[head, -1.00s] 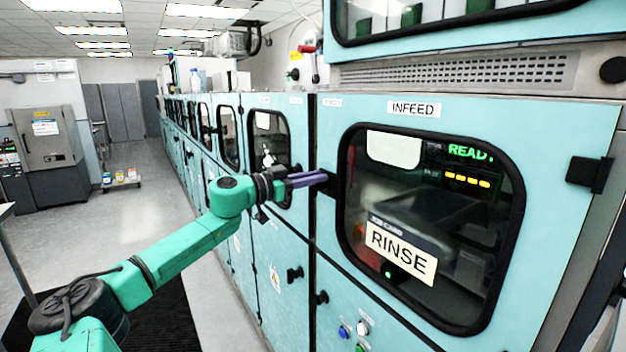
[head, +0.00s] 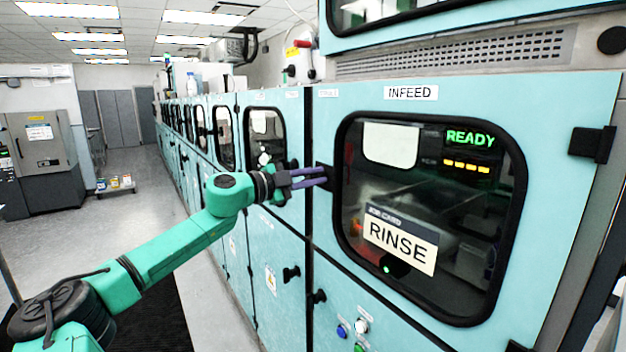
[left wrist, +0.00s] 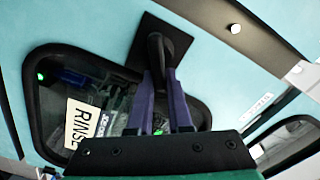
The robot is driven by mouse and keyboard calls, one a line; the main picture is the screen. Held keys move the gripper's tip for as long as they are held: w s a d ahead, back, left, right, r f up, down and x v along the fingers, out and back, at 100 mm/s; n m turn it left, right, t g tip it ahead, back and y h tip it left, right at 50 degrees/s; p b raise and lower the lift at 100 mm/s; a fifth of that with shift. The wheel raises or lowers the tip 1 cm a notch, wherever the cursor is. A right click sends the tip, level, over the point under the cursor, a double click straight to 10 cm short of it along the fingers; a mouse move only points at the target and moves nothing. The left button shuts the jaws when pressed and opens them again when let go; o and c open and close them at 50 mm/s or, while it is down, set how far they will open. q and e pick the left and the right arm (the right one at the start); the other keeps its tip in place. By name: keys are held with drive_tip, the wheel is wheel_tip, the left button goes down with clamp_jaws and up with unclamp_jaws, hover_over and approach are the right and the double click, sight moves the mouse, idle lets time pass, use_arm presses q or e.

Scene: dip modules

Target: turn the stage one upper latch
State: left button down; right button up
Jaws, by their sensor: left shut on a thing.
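The upper latch (head: 329,186) is a black plate with a black handle at the left edge of the teal door labelled INFEED. In the left wrist view the latch's plate (left wrist: 148,28) lies on the teal panel, and its handle runs between my fingers. My left gripper (head: 322,176) has two purple fingers reaching to this latch from the left. In the left wrist view the left gripper (left wrist: 160,78) is shut on the handle, one finger on each side. The fingers hide part of the handle. My right gripper is not in view.
The INFEED door has a dark window (head: 470,215) with a RINSE sign (head: 400,243) and a green READY readout. A lower black latch (head: 317,297) and another knob (head: 290,274) stick out below. A black hinge block (head: 592,145) is at right.

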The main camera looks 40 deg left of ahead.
use_arm(q)
drive_tip(key=m, duration=0.1)
drive_tip(key=f+m+b, duration=0.1)
drive_tip(key=m, duration=0.1)
drive_tip(key=shift+d+m, duration=0.15)
drive_tip(key=shift+m, duration=0.15)
drive_tip(key=shift+f+m+b, duration=0.2)
drive_tip(key=shift+m+b, duration=0.15)
drive_tip(key=shift+m, duration=1.05)
drive_tip(key=c, duration=0.8)
unclamp_jaws()
drive_tip(key=shift+c, duration=0.2)
drive_tip(key=shift+s, duration=0.1)
